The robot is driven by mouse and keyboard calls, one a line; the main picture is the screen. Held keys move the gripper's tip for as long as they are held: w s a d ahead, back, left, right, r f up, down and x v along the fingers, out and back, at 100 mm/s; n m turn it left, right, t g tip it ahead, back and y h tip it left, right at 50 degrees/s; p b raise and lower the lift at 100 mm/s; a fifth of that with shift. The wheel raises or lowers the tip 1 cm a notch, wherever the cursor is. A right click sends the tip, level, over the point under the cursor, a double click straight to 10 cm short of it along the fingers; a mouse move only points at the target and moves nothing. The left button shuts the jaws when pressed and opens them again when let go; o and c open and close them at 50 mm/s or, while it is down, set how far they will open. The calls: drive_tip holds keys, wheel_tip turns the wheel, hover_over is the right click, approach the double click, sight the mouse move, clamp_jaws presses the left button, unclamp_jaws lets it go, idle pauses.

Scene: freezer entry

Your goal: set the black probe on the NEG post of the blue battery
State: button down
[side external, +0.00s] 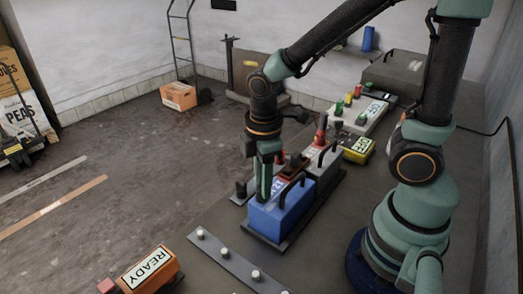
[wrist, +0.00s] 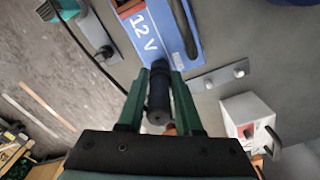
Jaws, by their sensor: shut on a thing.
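The blue battery (side external: 278,216) stands on a dark base on the bench, with a black carry handle on top. Its blue case and "12 V" label show in the wrist view (wrist: 190,12). My gripper (side external: 264,195) is over the left end of the battery in the side view. In the wrist view its green fingers are shut on the black probe (wrist: 158,98), whose far end overlaps the battery's near edge. I cannot tell whether the probe touches a post. The NEG post is not clearly visible, and the probe is hard to make out in the side view.
A grey strip with several white knobs (side external: 228,262) lies in front of the battery. An orange READY box (side external: 152,270) sits at the front left. A grey box with a handle (side external: 322,163) and a yellow block (side external: 358,149) stand behind. A white box (wrist: 248,117) is at right in the wrist view.

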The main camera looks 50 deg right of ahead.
drive_tip(key=shift+f, duration=0.15)
drive_tip(key=c, duration=0.5)
unclamp_jaws()
wheel_tip(320, 180, up, 12)
drive_tip(key=shift+r, duration=0.1)
drive_tip(key=d+r+m+t, duration=0.1)
drive_tip(key=d+m+t, duration=0.4)
drive_tip(key=m, duration=0.7)
drive_tip(key=shift+w+d+r+t, duration=0.2)
drive_tip(key=shift+d+t, duration=0.1)
drive_tip(key=shift+d, duration=0.4)
